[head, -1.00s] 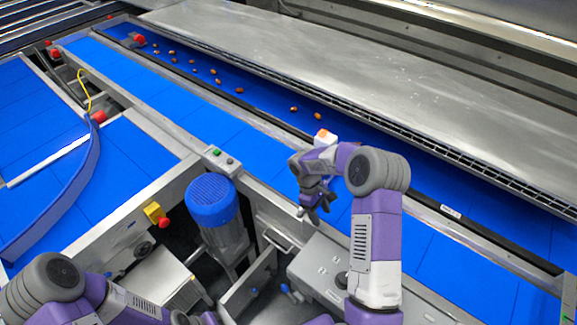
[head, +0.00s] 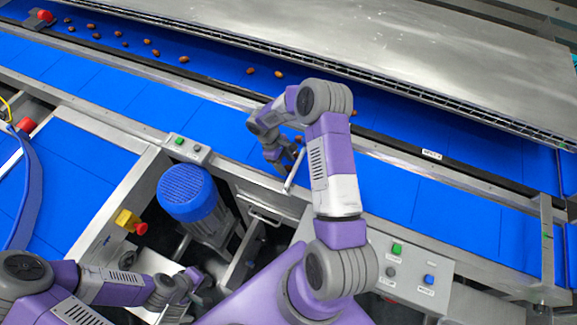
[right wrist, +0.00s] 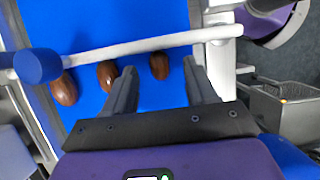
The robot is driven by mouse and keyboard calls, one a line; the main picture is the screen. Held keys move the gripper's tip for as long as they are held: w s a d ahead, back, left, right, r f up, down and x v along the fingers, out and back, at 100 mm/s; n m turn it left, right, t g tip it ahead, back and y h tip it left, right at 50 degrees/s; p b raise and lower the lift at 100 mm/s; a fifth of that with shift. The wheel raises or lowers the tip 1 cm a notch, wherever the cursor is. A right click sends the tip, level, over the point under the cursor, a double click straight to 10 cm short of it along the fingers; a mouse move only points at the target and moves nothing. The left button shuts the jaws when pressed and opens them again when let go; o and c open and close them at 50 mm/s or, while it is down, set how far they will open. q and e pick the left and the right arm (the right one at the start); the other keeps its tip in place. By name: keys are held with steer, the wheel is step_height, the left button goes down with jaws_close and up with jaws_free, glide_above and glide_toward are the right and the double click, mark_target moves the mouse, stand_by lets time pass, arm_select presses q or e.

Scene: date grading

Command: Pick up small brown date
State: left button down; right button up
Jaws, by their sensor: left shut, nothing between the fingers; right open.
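Three brown dates lie on the blue belt in the right wrist view: one at left (right wrist: 64,89), one in the middle (right wrist: 106,76) and one at right (right wrist: 159,66). The right-hand date looks smallest and shows between the open fingers of my right gripper (right wrist: 160,70); I cannot tell its depth from them. In the head view my right gripper (head: 284,172) hangs low over the near belt's front edge, with its arm hiding part of the belt. My left gripper (head: 188,286) is shut and empty at the lower left, far from the dates.
A white bar with a blue end (right wrist: 130,56) crosses the right wrist view close to the fingers. More dates (head: 184,59) lie scattered on the far belt. A blue-capped motor (head: 188,192) and a button box (head: 188,149) stand left of my right arm.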

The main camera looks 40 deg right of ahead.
steer(key=shift+s+d+f, duration=0.1)
steer(key=shift+s+f, duration=0.05)
steer(key=shift+f, duration=0.2)
steer(key=shift+c, duration=0.3)
steer(key=c, duration=0.7)
steer(key=shift+r, duration=0.1)
